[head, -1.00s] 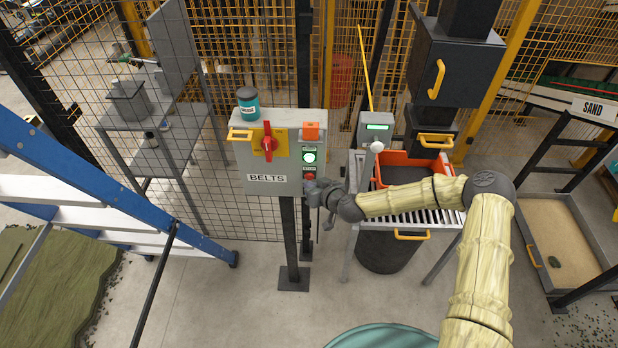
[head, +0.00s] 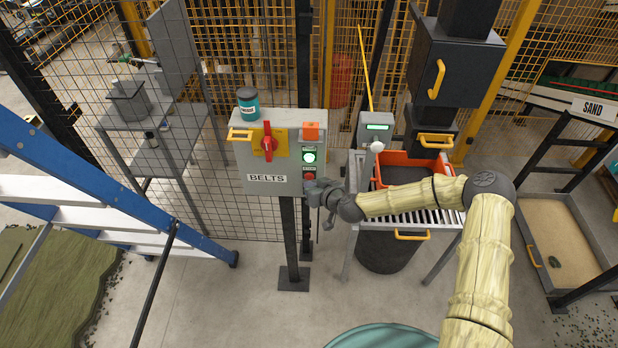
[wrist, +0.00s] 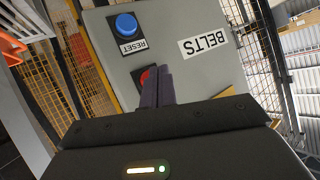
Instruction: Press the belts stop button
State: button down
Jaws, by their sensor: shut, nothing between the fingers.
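The grey belts control box (head: 258,160) stands on a post, labelled BELTS. My gripper (head: 312,189) is at the box's lower right, just below the red button in the head view. In the wrist view the shut, empty fingers (wrist: 158,86) point at the panel and cover part of the red button (wrist: 146,76). I cannot tell whether they touch it. A blue RESET button (wrist: 126,23) is also on the panel in the wrist view.
The box carries a red rotary switch on a yellow plate (head: 279,134), an orange part (head: 311,131) and a teal-labelled jar (head: 248,104) on top. A roller stand with an orange tray (head: 385,160) is to the right. A blue ladder (head: 120,200) stands left.

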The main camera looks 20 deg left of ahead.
jog(key=shift+w, duration=0.1)
jog(key=shift+w+a+b, duration=0.1)
jog(key=shift+w+b, duration=0.2)
jog(key=shift+b, duration=0.05)
jog(key=shift+w+b, duration=0.3)
jog(key=shift+w, duration=0.15)
dwell(1.0)
jog(key=shift+s, duration=0.8)
jog(key=shift+s+d, duration=0.25)
jog(key=shift+s, duration=0.6)
jog(key=shift+s+d, duration=0.2)
jog(key=shift+s, duration=0.6)
jog(key=shift+s+d, duration=0.25)
jog(key=shift+s, duration=0.6)
jog(key=shift+d+r, duration=0.1)
